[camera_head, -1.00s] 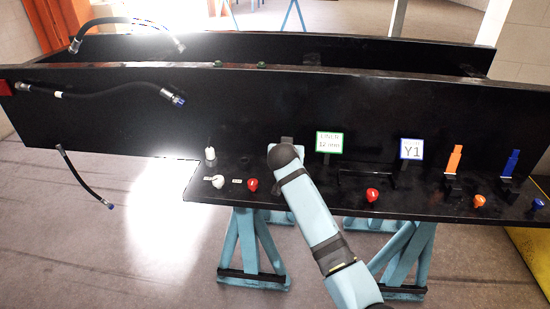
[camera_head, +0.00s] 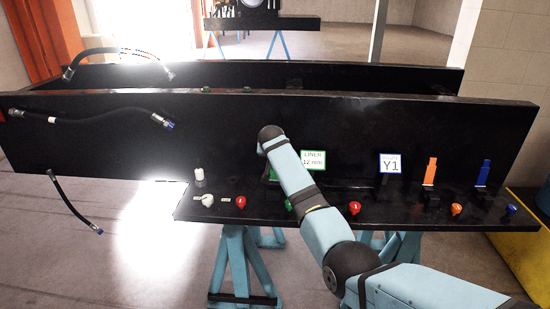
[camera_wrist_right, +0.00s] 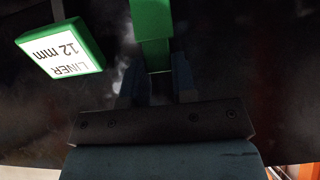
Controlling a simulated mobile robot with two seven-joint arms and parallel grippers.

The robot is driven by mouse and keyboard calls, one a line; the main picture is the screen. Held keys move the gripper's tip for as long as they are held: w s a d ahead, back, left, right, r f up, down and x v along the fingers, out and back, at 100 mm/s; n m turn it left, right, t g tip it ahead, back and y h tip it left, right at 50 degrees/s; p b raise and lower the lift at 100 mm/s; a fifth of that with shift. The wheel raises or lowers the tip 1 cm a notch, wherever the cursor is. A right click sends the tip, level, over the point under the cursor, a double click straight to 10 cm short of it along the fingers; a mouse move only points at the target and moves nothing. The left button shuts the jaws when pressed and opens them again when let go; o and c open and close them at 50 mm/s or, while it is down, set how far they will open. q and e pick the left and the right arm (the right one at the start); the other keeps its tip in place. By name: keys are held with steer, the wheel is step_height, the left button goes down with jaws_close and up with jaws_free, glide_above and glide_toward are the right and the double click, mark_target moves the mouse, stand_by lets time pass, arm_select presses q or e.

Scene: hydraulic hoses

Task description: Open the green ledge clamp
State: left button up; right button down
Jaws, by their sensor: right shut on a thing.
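The green ledge clamp shows in the right wrist view as an upright green bar (camera_wrist_right: 152,22). My right gripper (camera_wrist_right: 157,78) is at its lower end, one finger on each side, shut on the bar. The contact itself is dark and hard to make out. In the head view, my right arm hides the gripper and most of the clamp. A bit of green (camera_head: 290,205) shows beside the arm on the black ledge. My left gripper is not in view.
A green-framed "LINER 12 mm" sign (camera_head: 313,160) stands beside the clamp. An orange clamp (camera_head: 430,172) and a blue clamp (camera_head: 482,173) stand farther right. Black hoses (camera_head: 95,116) hang on the left of the panel.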

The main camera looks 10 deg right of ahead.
steer(key=shift+w+r, duration=0.1)
steer(key=shift+w, duration=0.05)
stand_by(0.3)
steer(key=c, duration=1.2)
jaws_free()
steer(key=b+v, duration=0.1)
steer(key=v, duration=1.2)
steer(key=shift+s+r+b, duration=0.25)
steer(key=shift+b, duration=0.05)
